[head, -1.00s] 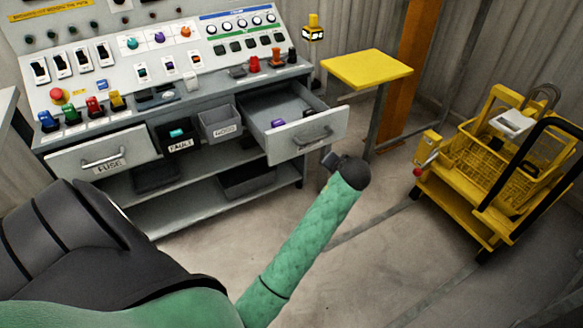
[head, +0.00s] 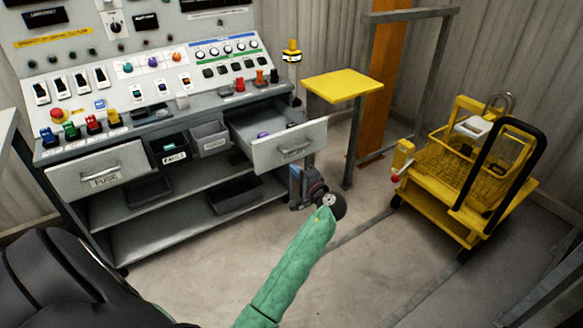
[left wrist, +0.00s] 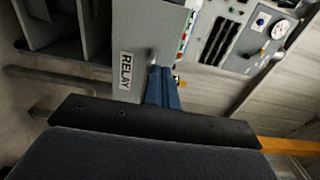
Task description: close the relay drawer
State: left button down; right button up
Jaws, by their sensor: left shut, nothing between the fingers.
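The relay drawer (head: 291,149) is the light grey drawer at the right of the console in the head view, and it is pulled out. A purple item (head: 263,134) shows inside it. Its front carries a RELAY label (left wrist: 125,71) in the left wrist view. My left gripper (head: 296,178) is just below and in front of the drawer front in the head view. Its blue fingers (left wrist: 163,88) are shut and empty, close beside the labelled front. I cannot tell whether they touch it. My right gripper is not in view.
The FUSE drawer (head: 100,172) at the left looks shut. Small open bins, FAULT (head: 172,157) and an unclear one (head: 210,139), sit between the drawers. A yellow-topped stand (head: 342,85) is right of the console. A yellow cart (head: 450,205) stands further right. The floor between is clear.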

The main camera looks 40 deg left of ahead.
aim_at(272, 148)
pick_arm(q)
jog(key=p+x, duration=0.1)
jog(key=x, duration=1.1)
jog(key=shift+w+a, duration=0.1)
jog(key=shift+w, duration=0.05)
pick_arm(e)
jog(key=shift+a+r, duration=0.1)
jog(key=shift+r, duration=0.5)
pick_arm(q)
jog(key=shift+a, duration=0.1)
